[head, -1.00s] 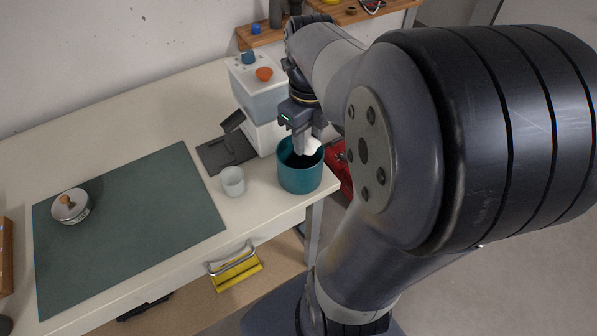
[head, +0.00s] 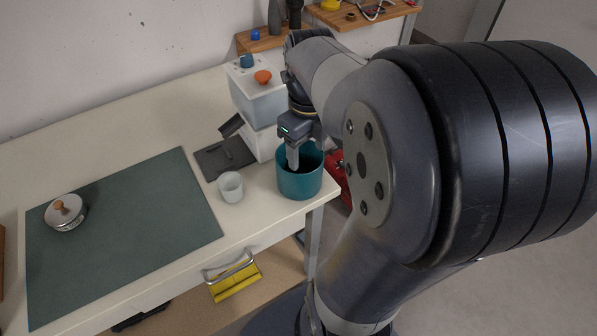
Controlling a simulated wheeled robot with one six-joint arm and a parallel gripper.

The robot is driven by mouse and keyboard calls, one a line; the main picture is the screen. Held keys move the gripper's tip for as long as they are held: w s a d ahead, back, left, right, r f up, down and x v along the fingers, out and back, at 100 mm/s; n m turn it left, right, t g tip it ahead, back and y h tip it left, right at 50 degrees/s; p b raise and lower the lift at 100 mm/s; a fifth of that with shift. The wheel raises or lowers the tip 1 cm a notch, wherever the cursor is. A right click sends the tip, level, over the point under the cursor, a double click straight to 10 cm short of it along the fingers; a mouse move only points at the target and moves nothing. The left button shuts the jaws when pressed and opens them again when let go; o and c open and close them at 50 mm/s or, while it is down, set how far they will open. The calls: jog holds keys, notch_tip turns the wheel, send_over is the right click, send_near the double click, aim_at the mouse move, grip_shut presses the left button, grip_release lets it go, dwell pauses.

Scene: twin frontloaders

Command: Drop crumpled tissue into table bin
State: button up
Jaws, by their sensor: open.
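The teal table bin (head: 300,184) stands upright at the right front corner of the table. My gripper (head: 293,161) points down over the bin's mouth, its fingertips at about rim height. It is open, and I see nothing between its fingers. The crumpled tissue is not visible now; the bin's inside is mostly hidden by its wall and my gripper.
A frosted cup (head: 231,187) stands left of the bin. Behind are a white and grey machine (head: 258,105) with an orange knob and a dark tray (head: 222,158). A green mat (head: 120,235) holds a lidded pot (head: 65,213). The table's back left is clear.

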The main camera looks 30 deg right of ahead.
notch_tip(320, 180, up, 11)
jog(key=shift+p, duration=0.4)
jog(key=shift+f, duration=0.15)
notch_tip(320, 180, down, 11)
jog(key=shift+b, duration=0.45)
notch_tip(320, 180, up, 5)
jog(key=p, duration=0.4)
jog(key=shift+f, duration=0.1)
jog(key=shift+f, duration=0.15)
